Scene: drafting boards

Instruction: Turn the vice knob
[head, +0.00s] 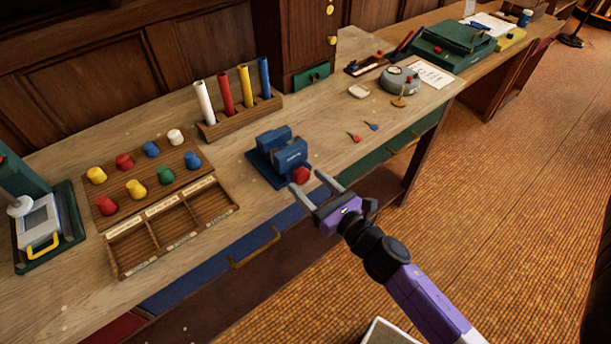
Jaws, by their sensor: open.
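The blue vice (278,155) stands on the wooden bench near its front edge, in the middle of the head view. Its red knob (300,175) is on the vice's front side, facing my gripper. My gripper (307,182) is open, with its two pale fingers pointing toward the vice. In the picture one fingertip lies just below left of the knob and the other just right of it. I cannot tell whether either finger touches the knob. Nothing is held between the fingers.
A compartment tray (169,228) and a board of coloured knobs (152,172) lie left. A rack (240,117) of coloured tubes stands behind. Small red (354,137) and blue (372,126) pieces lie right of the vice. Drawer handles (255,250) project from the bench front.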

